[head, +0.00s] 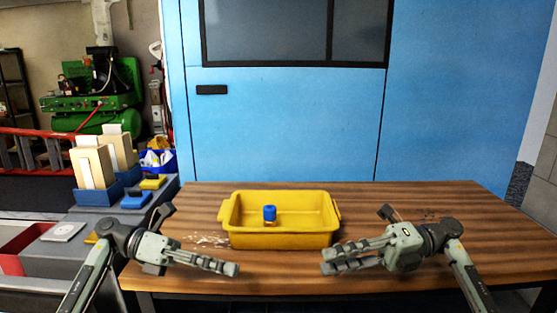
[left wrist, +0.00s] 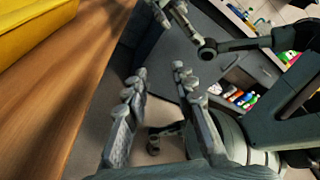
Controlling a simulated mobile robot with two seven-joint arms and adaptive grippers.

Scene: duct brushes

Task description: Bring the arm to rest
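My left gripper (head: 236,268) is over the front left of the wooden table, pointing right, in front of the yellow tray. In the left wrist view its two fingers (left wrist: 160,75) stand apart with nothing between them. My right gripper (head: 325,262) is over the front right of the table, pointing left, with its fingers a little apart and nothing seen between them. Both are clear of the yellow tray (head: 280,240). A small blue-topped object (head: 270,214) stands upright inside the tray, touched by neither gripper.
The wooden table (head: 440,200) has bare room right of the tray. Pale debris (head: 205,240) lies left of it. A grey side bench (head: 85,215) on the left holds blue bins (head: 90,192) with cream boxes. A blue door (head: 290,120) stands behind.

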